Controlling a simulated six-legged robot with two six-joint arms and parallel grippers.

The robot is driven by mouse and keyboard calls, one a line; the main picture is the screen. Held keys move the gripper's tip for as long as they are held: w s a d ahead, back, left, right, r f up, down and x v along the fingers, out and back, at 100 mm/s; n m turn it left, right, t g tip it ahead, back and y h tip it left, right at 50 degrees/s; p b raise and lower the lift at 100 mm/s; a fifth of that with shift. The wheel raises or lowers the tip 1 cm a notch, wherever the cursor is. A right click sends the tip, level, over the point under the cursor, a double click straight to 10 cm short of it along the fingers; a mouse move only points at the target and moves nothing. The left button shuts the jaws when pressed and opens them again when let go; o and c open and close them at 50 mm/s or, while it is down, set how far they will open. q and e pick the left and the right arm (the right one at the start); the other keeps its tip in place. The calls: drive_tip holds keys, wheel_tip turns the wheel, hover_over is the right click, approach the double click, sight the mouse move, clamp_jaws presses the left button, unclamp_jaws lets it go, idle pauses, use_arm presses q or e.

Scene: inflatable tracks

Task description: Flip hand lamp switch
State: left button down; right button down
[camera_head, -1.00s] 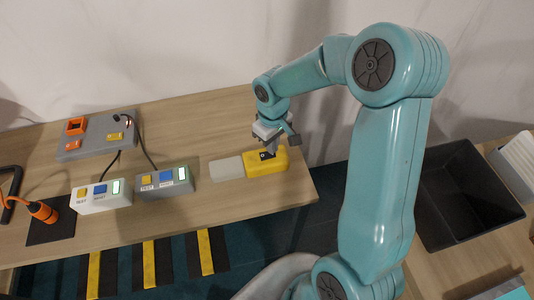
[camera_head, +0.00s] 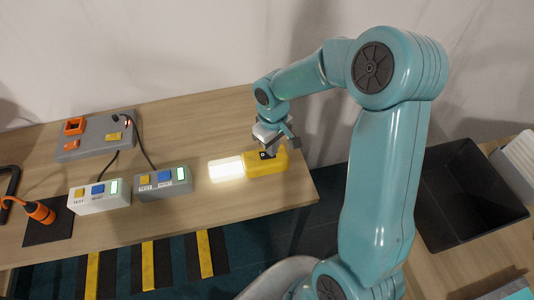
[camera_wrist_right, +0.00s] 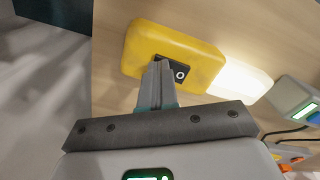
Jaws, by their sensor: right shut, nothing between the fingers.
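The hand lamp (camera_head: 276,168) lies on the wooden table near its right end, with a yellow body and a light panel (camera_head: 226,168) at its left that glows bright white. In the right wrist view the yellow lamp body (camera_wrist_right: 200,57) carries a black rocker switch (camera_wrist_right: 181,73) with a white circle mark. My right gripper (camera_head: 266,151) is over the switch. In the wrist view its fingers (camera_wrist_right: 160,66) are shut and empty, with the tips at the switch and covering part of it. My left gripper is not in view.
Two button boxes (camera_head: 100,205) (camera_head: 165,190) and a grey panel (camera_head: 95,143) with cables stand to the left. An orange-handled tool (camera_head: 40,212) lies at the far left. A black bin (camera_head: 465,195) is at the right, across a gap.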

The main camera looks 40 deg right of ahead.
drive_tip(key=shift+r+p, duration=0.25)
drive_tip(key=shift+p, duration=0.05)
wheel_tip(320, 180, up, 3)
drive_tip(key=shift+r+p, duration=0.15)
drive_tip(key=shift+p, duration=0.95)
drive_tip(key=shift+r+p, duration=0.55)
drive_tip(key=shift+r, duration=0.1)
drive_tip(key=shift+r+p, duration=0.65)
drive_tip(key=shift+r, duration=0.3)
drive_tip(key=shift+f, duration=0.1)
